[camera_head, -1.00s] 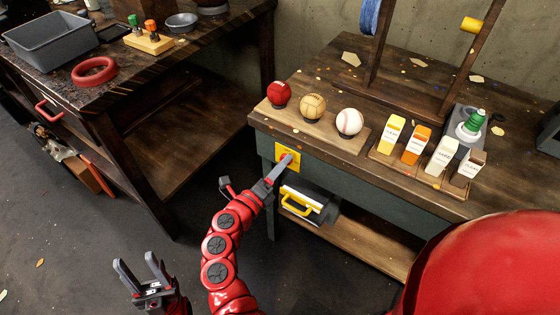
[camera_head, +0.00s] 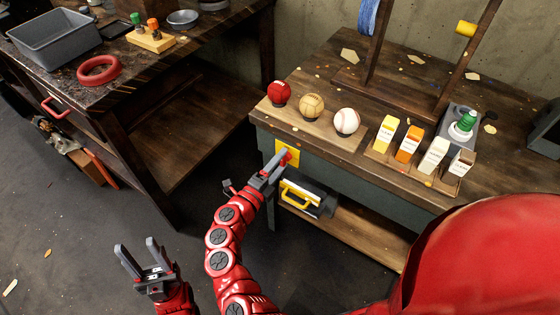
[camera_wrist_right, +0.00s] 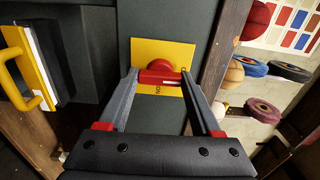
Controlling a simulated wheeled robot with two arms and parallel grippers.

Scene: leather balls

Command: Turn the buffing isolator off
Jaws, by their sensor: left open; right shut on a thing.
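The buffing isolator is a red rotary handle (camera_head: 286,157) on a yellow plate (camera_head: 293,148), fixed to the front of the grey-green bench. In the right wrist view the red handle (camera_wrist_right: 160,76) lies crosswise between my fingertips on the yellow plate (camera_wrist_right: 150,50). "ON" shows below the handle and another mark at its right. My right gripper (camera_head: 277,163) is shut on the handle; its fingers also show in the right wrist view (camera_wrist_right: 158,84). My left gripper (camera_head: 137,250) is open and empty, low over the floor at left.
A case with a yellow handle (camera_head: 302,197) sits just right of and below the plate. Three balls (camera_head: 312,107) stand on a wooden stand on the bench, beside several small cartons (camera_head: 408,146). A second table (camera_head: 130,80) at left holds a grey bin (camera_head: 55,40) and red ring (camera_head: 98,70).

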